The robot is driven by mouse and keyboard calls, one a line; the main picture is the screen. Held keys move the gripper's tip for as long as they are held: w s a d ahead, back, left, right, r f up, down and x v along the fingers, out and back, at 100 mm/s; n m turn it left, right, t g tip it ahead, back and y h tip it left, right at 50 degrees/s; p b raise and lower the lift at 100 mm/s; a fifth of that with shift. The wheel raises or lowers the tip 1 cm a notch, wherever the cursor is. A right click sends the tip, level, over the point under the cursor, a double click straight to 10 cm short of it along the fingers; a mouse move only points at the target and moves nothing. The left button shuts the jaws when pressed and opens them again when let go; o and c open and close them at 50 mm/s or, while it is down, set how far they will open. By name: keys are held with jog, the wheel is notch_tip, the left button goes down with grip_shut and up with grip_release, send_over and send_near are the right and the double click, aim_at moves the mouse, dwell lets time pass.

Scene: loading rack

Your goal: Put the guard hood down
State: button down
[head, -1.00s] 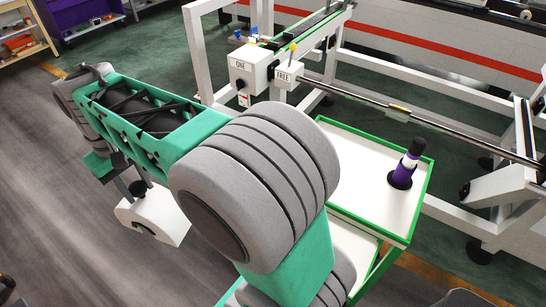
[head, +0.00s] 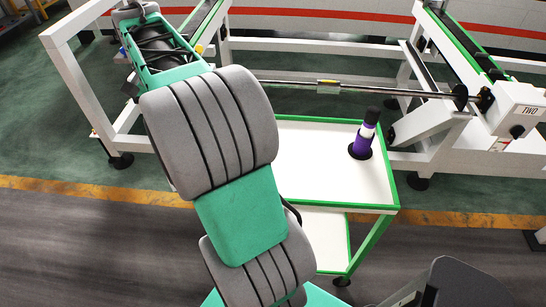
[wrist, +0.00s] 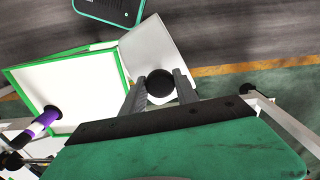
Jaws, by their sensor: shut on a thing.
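The guard hood (wrist: 158,48) is a white, folded-looking shell with a round black knob (wrist: 160,86) in the wrist view. My gripper (wrist: 160,90) has its two grey fingers on either side of the knob and is shut on it. The hood extends beyond the fingers, beside a green-rimmed trolley's right edge in that picture. I cannot tell whether it touches anything below. In the head view my arm hides the gripper, and the hood does not show.
The trolley (head: 310,185) has a white top holding a purple and black bottle-like thing (head: 361,148). A long metal bar (head: 400,91) runs behind it, between white frames. A box marked TWO (head: 517,108) is at right. Grey floor (head: 90,250) is open at front left.

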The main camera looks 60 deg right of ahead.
jog(key=s+d+f+m+b, duration=0.1)
jog(key=s+d+m+b, duration=0.1)
jog(key=s+d+m, duration=1.1)
jog(key=s+d+f+m+b, duration=0.2)
jog(key=s+d+m, duration=0.6)
jog(key=d, duration=0.8)
notch_tip(320, 180, down, 10)
jog(key=m+b, duration=0.1)
jog(key=b, duration=0.8)
jog(key=shift+d+r+m, duration=0.15)
jog(key=shift+d+m, duration=0.15)
jog(key=c, duration=0.9)
grip_release()
